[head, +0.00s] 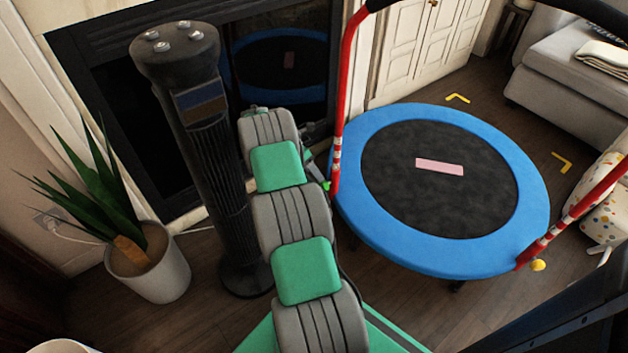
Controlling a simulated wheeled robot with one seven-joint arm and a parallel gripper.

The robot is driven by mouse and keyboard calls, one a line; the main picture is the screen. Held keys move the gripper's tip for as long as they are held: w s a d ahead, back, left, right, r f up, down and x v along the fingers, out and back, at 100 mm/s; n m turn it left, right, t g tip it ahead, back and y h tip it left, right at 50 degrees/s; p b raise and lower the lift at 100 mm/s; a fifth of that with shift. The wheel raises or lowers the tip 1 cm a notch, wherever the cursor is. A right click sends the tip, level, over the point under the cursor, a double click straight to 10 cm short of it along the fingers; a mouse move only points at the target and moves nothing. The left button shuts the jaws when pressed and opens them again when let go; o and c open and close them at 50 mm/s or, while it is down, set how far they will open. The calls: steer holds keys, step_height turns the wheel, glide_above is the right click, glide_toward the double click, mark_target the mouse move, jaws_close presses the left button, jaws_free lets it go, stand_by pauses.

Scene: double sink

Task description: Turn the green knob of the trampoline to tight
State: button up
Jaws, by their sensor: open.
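The trampoline (350,215) has a blue rim, a black mat and a pink label, and stands right of my arm. Red posts with white stripes rise at its left and right edges. The small green knob (326,186) sits low on the left red post, partly hidden beside my arm. A yellow knob (538,265) is on the right post. Only a small part of my gripper (312,167) shows past my arm, close to the green knob. Its fingertips are mostly hidden, and I cannot tell whether it touches the knob. No held object is visible.
A black ribbed tower (205,150) stands close left of my arm. A potted plant (148,265) is at the left. A fireplace (110,110) and white cabinet (428,45) stand behind. A grey sofa (560,80) is at the back right. Wooden floor is free in front of the trampoline.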

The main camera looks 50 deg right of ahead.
mark_target(324, 186)
steer(key=b+x, duration=0.2)
steer(key=x, duration=0.5)
steer(key=shift+f+b, duration=0.2)
steer(key=shift+b, duration=0.15)
steer(key=shift+s, duration=0.1)
steer(key=shift+r, duration=0.1)
jaws_close()
